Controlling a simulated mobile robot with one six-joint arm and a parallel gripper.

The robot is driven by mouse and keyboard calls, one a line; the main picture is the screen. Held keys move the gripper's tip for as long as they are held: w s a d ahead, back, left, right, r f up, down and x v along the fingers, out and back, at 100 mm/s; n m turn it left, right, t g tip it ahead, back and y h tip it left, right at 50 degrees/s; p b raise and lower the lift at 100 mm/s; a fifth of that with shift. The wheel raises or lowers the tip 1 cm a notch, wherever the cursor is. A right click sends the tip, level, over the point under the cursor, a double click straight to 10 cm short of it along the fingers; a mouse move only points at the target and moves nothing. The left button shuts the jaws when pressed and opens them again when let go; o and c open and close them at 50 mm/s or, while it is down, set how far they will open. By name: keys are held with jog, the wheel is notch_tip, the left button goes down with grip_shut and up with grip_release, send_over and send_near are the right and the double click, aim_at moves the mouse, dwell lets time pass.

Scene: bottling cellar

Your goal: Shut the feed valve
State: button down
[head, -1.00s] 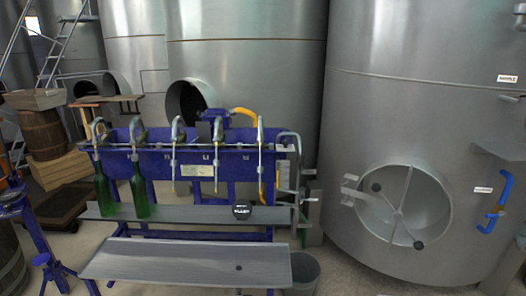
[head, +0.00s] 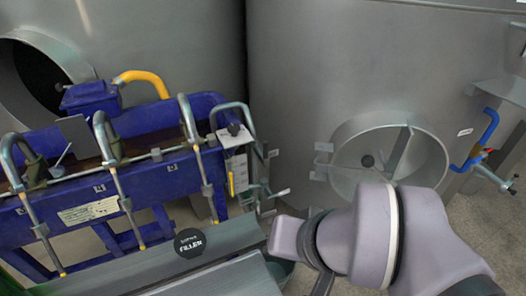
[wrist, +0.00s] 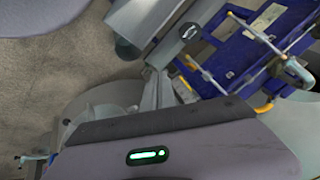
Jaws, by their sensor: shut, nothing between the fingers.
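The filler (head: 115,190) is the blue machine on the left of the head view. At its right end a small valve with a pale lever (head: 272,191) sticks out to the right, low beside the grey pipe. I cannot tell for sure that this is the feed valve. My gripper (wrist: 158,92) is shut and empty in the wrist view, apart from any lever; its fingers are hard to make out against the grey parts behind. In the head view my arm fills the lower right, and the gripper's tips are not clear.
The big tank (head: 350,70) stands to the right, with a round manway (head: 425,160) near my arm. A blue handle (head: 487,138) and an outlet valve (head: 492,176) sit at its right. The filler's grey shelf (head: 235,232) lies low in front.

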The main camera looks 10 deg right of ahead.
jog(key=s+a+m+g+y+p, duration=0.2)
jog(key=s+a+m+g+y, duration=0.15)
jog(key=a, duration=0.35)
jog(key=s+a+m+g+y+p, duration=0.25)
jog(key=a+m+g+y, duration=0.2)
jog(key=a, duration=0.25)
jog(key=w+a+r+m+t+y+p, duration=0.1)
jog(key=w+a+r+m+t+y, duration=0.1)
jog(key=w+r+m+y, duration=0.35)
jog(key=w+a+r+m+t+y+p, duration=0.1)
jog(key=w+a+r+m+t+y, duration=0.2)
jog(key=w+m, duration=0.45)
jog(key=w+d+f+m+t+h+p, duration=0.1)
jog(key=w+d+f+m+t+h, duration=0.3)
jog(key=w+m+t, duration=0.4)
jog(key=w+d+f+m+t+h+p, duration=0.2)
jog(key=w+d+f+m+t, duration=0.3)
jog(key=m, duration=0.5)
jog(key=w+d+f+m+t+h, duration=0.1)
jog(key=d+f+m+t+h, duration=0.1)
jog(key=d+f+m+h, duration=0.7)
jog(key=d+h, duration=0.1)
jog(key=d, duration=0.2)
jog(key=shift+w, duration=0.3)
jog(key=shift+f, duration=0.1)
